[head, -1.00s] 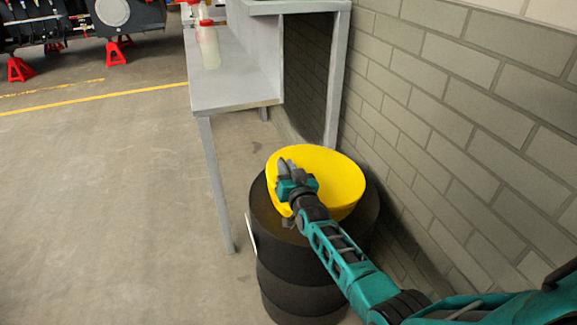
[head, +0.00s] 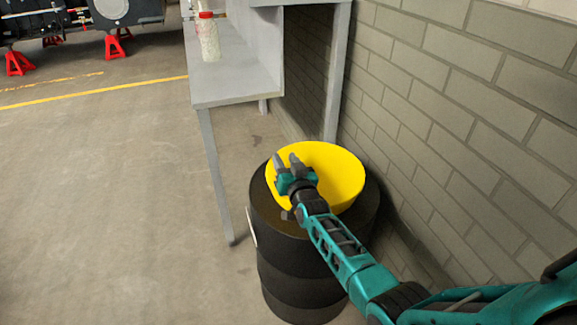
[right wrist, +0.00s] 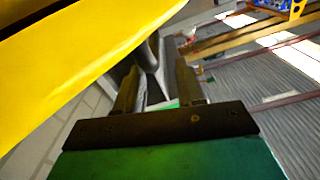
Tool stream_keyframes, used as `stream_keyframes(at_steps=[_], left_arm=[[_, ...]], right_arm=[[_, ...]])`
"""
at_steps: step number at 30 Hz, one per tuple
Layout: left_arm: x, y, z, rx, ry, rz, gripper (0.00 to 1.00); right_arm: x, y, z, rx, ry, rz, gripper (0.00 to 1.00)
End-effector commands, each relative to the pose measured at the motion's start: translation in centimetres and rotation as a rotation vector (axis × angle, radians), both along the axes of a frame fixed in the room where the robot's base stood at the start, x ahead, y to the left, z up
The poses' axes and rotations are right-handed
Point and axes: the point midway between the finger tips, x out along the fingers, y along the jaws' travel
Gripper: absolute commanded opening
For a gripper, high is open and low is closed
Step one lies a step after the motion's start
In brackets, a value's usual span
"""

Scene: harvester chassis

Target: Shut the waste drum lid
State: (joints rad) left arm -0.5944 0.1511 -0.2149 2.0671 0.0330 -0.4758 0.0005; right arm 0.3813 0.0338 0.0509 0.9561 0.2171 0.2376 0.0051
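The waste drum (head: 300,262) is black and ribbed and stands against the brick wall. Its yellow round lid (head: 335,175) sits over the drum's top; I cannot tell exactly how far it is tilted. My right gripper (head: 287,160) is at the lid's left side, in front of part of it. In the right wrist view the gripper (right wrist: 157,80) has its two fingers apart with nothing held between them. The yellow lid (right wrist: 85,60) fills the upper left there, beside the fingers; contact cannot be told. My left gripper is not in view.
A grey metal bench (head: 235,88) stands behind the drum, its front leg (head: 217,180) left of it. A bottle with a red cap (head: 208,40) is on it. The brick wall (head: 470,130) closes off the right. The floor (head: 110,200) at left is clear.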

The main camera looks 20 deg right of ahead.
Motion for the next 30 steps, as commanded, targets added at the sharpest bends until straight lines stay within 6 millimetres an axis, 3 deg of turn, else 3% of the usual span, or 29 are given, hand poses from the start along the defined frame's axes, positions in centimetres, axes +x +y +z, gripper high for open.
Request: stream_keyframes(at_steps=[5,21,30], left_arm=[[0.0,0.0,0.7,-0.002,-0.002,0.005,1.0],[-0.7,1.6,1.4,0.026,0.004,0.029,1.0],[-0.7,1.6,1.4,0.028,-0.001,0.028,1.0]], right_arm=[[-1.5,0.2,0.1,0.0,0.002,-0.001,0.38],[-11.2,1.3,0.1,0.0,0.002,0.0,0.38],[-12.8,1.5,0.0,0.001,0.0,0.0,0.38]])
